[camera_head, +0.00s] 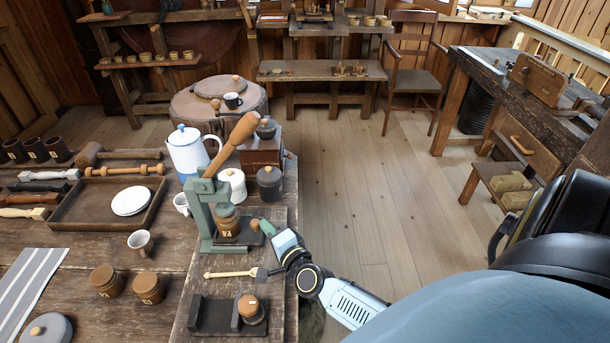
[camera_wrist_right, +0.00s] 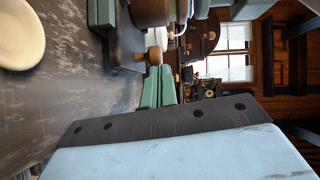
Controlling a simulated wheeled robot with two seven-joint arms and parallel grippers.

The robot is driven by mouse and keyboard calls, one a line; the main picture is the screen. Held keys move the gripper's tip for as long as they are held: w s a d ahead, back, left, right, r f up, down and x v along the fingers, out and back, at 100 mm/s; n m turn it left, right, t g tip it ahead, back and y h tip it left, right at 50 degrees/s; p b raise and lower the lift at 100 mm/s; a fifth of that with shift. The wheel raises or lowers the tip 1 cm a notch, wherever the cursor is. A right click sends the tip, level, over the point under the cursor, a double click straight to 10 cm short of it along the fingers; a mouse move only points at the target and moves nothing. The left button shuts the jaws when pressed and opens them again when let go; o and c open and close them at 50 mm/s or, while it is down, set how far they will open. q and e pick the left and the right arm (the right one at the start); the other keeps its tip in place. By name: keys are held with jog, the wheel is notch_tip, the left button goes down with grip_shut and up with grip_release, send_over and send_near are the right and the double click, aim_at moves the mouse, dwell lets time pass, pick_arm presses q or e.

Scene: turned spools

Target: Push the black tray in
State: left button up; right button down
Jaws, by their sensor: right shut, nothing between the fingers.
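The black tray (camera_head: 246,238) sits at the foot of the green press (camera_head: 206,205), partly out toward the right, with a round wooden knob (camera_head: 255,224) on its right end. A wooden jar (camera_head: 227,220) with a label stands on it. In the right wrist view the dark tray (camera_wrist_right: 128,48) and the knob (camera_wrist_right: 154,54) also show. My right gripper (camera_head: 266,229) is shut and empty, its green fingertips (camera_wrist_right: 160,70) right at the knob; I cannot tell whether they touch. My left gripper is not in view.
A wooden brush (camera_head: 232,273) lies just in front of the press. A dark holder (camera_head: 214,316) with a lidded jar (camera_head: 250,309) stands nearer. A white canister (camera_head: 232,185) and a dark canister (camera_head: 269,183) stand behind. Open floor (camera_head: 365,200) lies right of the bench.

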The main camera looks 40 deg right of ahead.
jog(key=shift+s+d, duration=0.1)
jog(key=shift+s, duration=0.1)
jog(key=shift+s+d+r, duration=0.15)
jog(key=shift+s+d, duration=0.45)
jog(key=shift+s, duration=0.05)
jog(key=shift+s+d+r, duration=0.15)
jog(key=shift+s+d, duration=0.45)
jog(key=s+r, duration=0.1)
jog(key=s, duration=0.9)
jog(key=shift+a+p, duration=0.3)
jog(key=shift+a, duration=0.15)
